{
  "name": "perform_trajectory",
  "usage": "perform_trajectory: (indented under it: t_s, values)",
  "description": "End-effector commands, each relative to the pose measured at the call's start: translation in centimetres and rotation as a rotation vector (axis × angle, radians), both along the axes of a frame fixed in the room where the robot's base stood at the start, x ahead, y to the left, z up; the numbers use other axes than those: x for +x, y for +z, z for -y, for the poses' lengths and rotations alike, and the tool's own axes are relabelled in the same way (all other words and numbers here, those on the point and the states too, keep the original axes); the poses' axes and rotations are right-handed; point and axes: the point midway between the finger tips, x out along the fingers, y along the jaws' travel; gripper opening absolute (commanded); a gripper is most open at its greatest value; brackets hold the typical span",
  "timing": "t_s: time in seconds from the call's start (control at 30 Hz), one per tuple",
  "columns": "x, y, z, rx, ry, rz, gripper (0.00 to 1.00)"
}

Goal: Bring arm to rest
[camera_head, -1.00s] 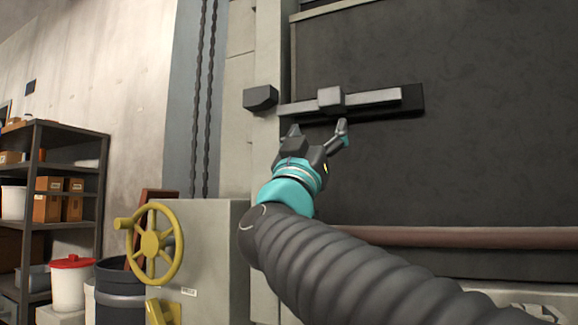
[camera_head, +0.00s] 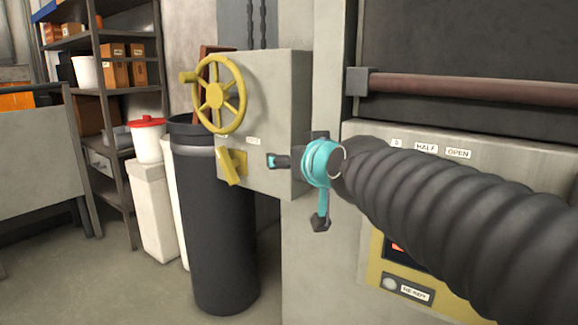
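My arm reaches in from the right edge in the camera_head view, its dark ribbed sleeve ending in a teal wrist band. My gripper (camera_head: 296,192) is in front of the grey box's right side and the pale panel. One finger points left and another points down, spread wide apart, so it looks open. I see nothing held in it. The wrist hides part of the gripper, and I cannot tell how far the fingers are from the box.
The grey box (camera_head: 275,90) carries a yellow handwheel (camera_head: 215,94) and a yellow lever (camera_head: 231,168). A dark bin (camera_head: 215,235) stands below. A control panel (camera_head: 380,245) and a brownish bar (camera_head: 470,88) are on the right. Shelves (camera_head: 130,88) stand left; floor shows at lower left.

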Motion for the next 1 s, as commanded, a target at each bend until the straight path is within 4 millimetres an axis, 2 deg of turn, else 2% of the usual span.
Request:
perform_trajectory:
  t_s: [0.03, 0.2, 0.27, 0.4, 0.5, 0.6, 0.7, 0.8, 1.0]
  values:
    - [-1.4, -2.9, 0.6, -0.012, 0.003, -0.091, 0.77]
    - [-6.8, -12.2, 3.3, -0.053, -0.028, -0.405, 0.77]
    - [-9.1, -15.2, 4.6, -0.07, -0.053, -0.506, 0.77]
    - [-15.0, -21.2, 8.1, -0.118, -0.131, -0.722, 0.77]
    - [-19.2, -24.8, 10.6, -0.158, -0.191, -0.841, 0.77]
    - [-22.4, -27.1, 12.9, -0.191, -0.242, -0.886, 0.77]
    - [-23.6, -27.4, 13.9, -0.177, -0.277, -0.87, 0.77]
    - [-23.7, -26.7, 14.5, -0.161, -0.302, -0.843, 0.77]
    - [-23.7, -26.6, 14.7, -0.156, -0.311, -0.842, 0.77]
